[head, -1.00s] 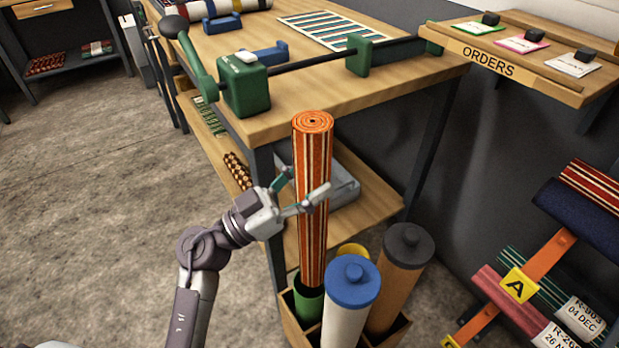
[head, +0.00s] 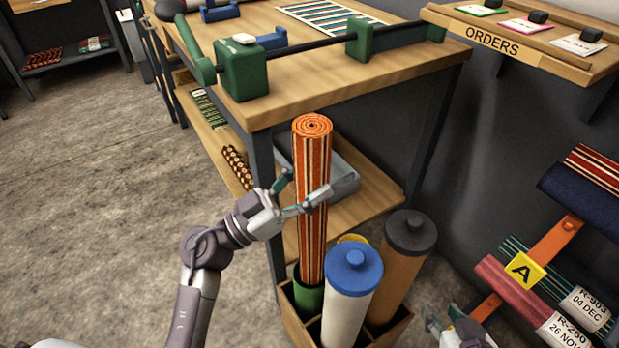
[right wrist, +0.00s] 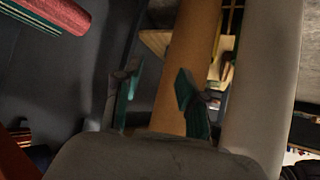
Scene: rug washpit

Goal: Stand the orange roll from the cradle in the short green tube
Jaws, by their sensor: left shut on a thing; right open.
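The orange striped roll (head: 312,235) stands upright in the head view, its lower end inside the short green tube (head: 308,298). My left gripper (head: 306,196) is shut around the roll at about mid-height. The roll's bottom end is hidden inside the tube. My right gripper (head: 458,333) shows at the lower right edge of the head view. In the right wrist view my right gripper (right wrist: 155,98) is open, with a brown tube (right wrist: 192,60) beyond its fingers; I cannot tell how far off that tube is.
A wooden crate (head: 392,332) holds the green tube, a white tube with blue cap (head: 348,300), a brown tube with dark cap (head: 400,265) and a partly hidden yellow one. A workbench (head: 330,85) stands behind. A rack of rolls (head: 530,290) is at right.

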